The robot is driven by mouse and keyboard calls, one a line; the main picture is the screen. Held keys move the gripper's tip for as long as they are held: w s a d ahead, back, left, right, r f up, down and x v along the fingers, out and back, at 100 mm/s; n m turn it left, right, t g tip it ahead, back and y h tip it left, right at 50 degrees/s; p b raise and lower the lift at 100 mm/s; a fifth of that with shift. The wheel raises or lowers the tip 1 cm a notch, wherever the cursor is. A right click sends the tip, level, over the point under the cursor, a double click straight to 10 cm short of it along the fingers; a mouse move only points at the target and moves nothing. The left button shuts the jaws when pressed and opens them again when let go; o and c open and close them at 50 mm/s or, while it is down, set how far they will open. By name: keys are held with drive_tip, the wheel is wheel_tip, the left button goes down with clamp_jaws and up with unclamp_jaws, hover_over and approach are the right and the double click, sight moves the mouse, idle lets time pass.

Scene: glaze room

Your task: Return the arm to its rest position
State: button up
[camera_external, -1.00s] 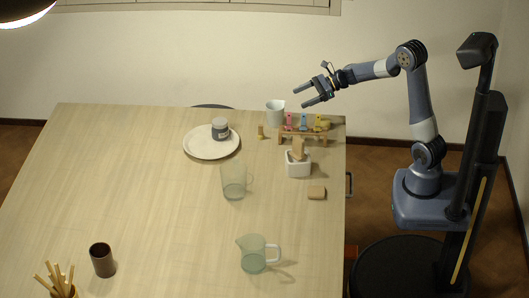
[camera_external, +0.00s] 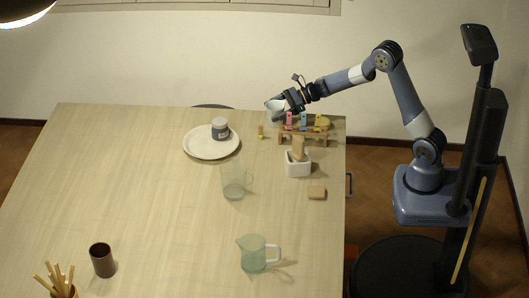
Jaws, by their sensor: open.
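My gripper (camera_external: 279,107) is at the far right part of the table, over or around the white cup (camera_external: 274,105) at the back edge. The jaws are open. From this angle I cannot tell whether they touch the cup. My arm is stretched out to the left from its base at the table's right side, with the elbow raised.
On the table (camera_external: 150,190) a small wooden rack (camera_external: 304,137) with coloured items stands beside the cup. A white box (camera_external: 298,168), a plate (camera_external: 202,153) with a jar (camera_external: 220,129), clear jugs (camera_external: 253,254), and a brown cup (camera_external: 102,260) stand elsewhere. The left middle is clear.

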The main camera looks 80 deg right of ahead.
drive_tip(key=shift+w+r+p, duration=0.1)
drive_tip(key=shift+r+p, duration=0.1)
drive_tip(key=shift+p, duration=0.2)
drive_tip(key=shift+r, duration=0.9)
drive_tip(key=shift+f, duration=0.1)
